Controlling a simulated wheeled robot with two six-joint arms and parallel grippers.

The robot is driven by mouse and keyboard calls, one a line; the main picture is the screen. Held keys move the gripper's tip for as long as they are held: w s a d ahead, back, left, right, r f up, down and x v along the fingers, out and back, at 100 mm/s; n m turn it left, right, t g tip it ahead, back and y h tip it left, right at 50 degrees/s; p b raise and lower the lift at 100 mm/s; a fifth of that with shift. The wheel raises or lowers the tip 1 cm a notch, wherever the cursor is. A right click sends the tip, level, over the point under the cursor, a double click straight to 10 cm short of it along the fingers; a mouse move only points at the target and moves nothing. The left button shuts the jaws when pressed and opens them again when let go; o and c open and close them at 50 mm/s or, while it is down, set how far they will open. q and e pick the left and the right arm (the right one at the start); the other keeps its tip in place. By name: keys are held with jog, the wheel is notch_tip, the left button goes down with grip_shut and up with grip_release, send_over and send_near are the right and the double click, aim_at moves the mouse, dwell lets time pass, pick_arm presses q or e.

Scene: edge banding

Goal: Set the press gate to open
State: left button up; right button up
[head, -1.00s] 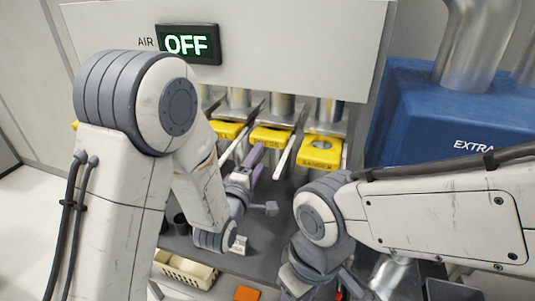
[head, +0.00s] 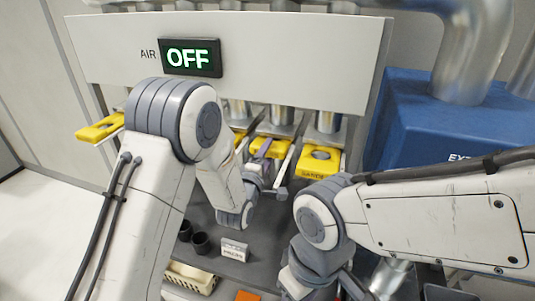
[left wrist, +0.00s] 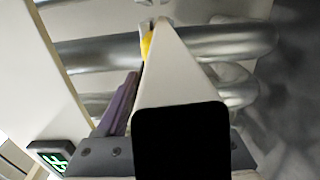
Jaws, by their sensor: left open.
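The press gate (head: 271,147) is the middle one of the yellow gates in the head view, under a metal pipe. Its lettering is mostly covered by my left gripper (head: 263,160), which is open right in front of it, its purple fingers by the yellow plate. A pale lever (head: 285,162) slants beside the gate. In the left wrist view, one purple finger (left wrist: 121,103) shows left of a large pale bar (left wrist: 172,75) with a black end close to the camera. A bit of yellow (left wrist: 147,45) shows beyond. Contact cannot be told. My right gripper is out of view.
The sander gate (head: 318,162) is just to the right; another yellow gate (head: 100,128) is far left. The air display (head: 189,57) reads OFF. A small labelled card (head: 234,250), dark cups (head: 201,243) and a cream basket (head: 190,278) lie below. A blue extractor (head: 440,125) stands right.

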pick_arm(q)
grip_shut()
dwell(1.3)
